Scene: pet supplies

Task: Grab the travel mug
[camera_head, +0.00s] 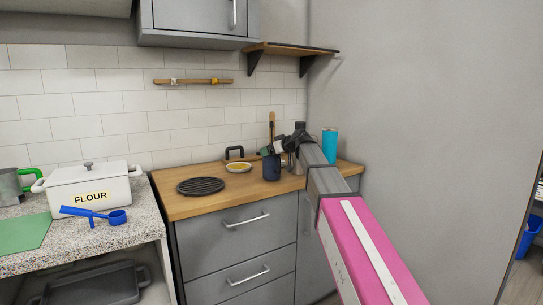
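My arm reaches from the lower right over the wooden counter, and my gripper (283,146) is at its far end, small and dark. Its fingers blend with things behind them, so I cannot tell whether it is open or holds anything. No thing is clearly marked as the travel mug. A tall blue cylinder (330,143) stands at the counter's right end, just right of my arm's end, and could be it. A dark blue cup (271,168) with a wooden-handled utensil (271,127) stands just below and left of my gripper. A grey vessel with a green handle (7,187) is at the far left.
A white flour box (90,186) and a blue scoop (95,215) sit on the speckled counter. A wooden shelf (290,48) hangs above; a grey wall is right.

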